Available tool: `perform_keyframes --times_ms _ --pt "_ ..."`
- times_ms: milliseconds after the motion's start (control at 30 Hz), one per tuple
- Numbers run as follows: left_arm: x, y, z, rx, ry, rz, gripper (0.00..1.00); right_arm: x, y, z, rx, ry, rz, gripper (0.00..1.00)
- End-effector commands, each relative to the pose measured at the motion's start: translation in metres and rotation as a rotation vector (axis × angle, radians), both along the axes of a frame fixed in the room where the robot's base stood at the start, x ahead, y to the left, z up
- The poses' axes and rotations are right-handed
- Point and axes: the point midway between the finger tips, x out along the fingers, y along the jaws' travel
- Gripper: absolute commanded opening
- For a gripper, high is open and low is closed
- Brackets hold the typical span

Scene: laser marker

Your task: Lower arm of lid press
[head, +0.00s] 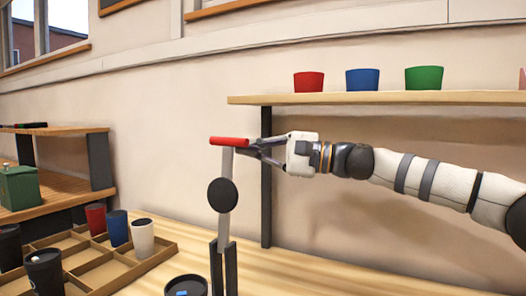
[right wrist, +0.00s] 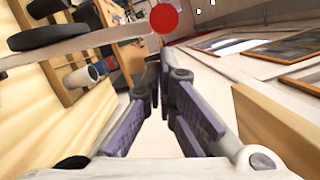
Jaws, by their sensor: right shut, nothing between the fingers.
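The lid press (head: 224,262) stands on the wooden table in the head view, its grey arm (head: 225,170) raised nearly upright. A black disc (head: 222,195) is fixed partway up the arm, and a red bar handle (head: 229,141) crosses its top. My right gripper (head: 252,148) is shut and empty, just right of the handle and slightly below it. In the right wrist view the handle's round red end (right wrist: 164,18) shows beyond the fingers (right wrist: 161,92). Whether the fingers touch the handle or arm is unclear. My left gripper is not in view.
A dark cup (head: 186,286) stands at the press's left foot. A wooden divided tray (head: 165,243) with several cups lies further left. A shelf (head: 390,98) with red, blue and green cups is above my right arm. The table right of the press is clear.

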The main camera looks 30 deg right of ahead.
Motion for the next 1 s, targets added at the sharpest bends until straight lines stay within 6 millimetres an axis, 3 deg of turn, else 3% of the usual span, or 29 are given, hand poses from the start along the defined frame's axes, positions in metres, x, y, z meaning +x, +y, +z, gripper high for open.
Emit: perform_keyframes --times_ms 533,1000 --pt "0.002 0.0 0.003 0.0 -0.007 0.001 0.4 -0.004 0.008 0.002 -0.01 -0.004 0.0 0.0" --pt "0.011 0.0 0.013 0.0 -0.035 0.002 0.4 -0.011 0.037 0.011 -0.113 -0.068 0.005 0.0"
